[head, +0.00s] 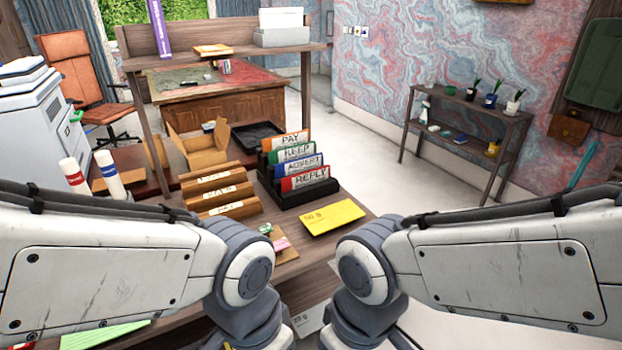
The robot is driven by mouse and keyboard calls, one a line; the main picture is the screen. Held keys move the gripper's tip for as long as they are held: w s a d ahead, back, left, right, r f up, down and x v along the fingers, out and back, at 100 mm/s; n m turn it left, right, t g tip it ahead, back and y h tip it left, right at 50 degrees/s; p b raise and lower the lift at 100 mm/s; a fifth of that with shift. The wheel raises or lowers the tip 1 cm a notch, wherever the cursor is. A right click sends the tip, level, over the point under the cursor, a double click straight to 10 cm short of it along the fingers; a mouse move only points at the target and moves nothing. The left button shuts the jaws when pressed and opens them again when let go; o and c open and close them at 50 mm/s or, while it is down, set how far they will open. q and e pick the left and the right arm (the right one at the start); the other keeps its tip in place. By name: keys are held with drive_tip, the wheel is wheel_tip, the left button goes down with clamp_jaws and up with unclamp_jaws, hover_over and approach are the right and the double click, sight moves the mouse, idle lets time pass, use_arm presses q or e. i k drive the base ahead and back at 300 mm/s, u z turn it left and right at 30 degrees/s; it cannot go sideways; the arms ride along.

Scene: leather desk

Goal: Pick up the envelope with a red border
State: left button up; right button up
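I cannot make out an envelope with a red border in the head view. A green envelope-like sheet (105,335) lies at the lower left, partly hidden by my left arm. A small red patch (22,346) shows at the bottom left edge, too cut off to identify. A white piece marked with a "g" (308,319) shows low in the middle, partly covered by my arm. A yellow flat piece marked "50 g" (333,217) lies on the desk right of centre. Both my arms reach in from the sides, but neither gripper is in view.
A black sorter (305,192) holds tabs PAY, KEEP, ADVERT and REPLY. Wooden slots (222,192), an open cardboard box (205,150) and a black tray (256,135) stand beside it. White tubes (108,172) stand left. Clear floor (375,175) lies to the right.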

sight(290, 183)
drive_tip(key=z, duration=0.3)
drive_tip(key=k, duration=0.4)
drive_tip(key=z, duration=0.85)
drive_tip(key=i, duration=1.05)
drive_tip(key=u, duration=1.2)
drive_tip(key=i, duration=0.85)
drive_tip(key=u, duration=0.85)
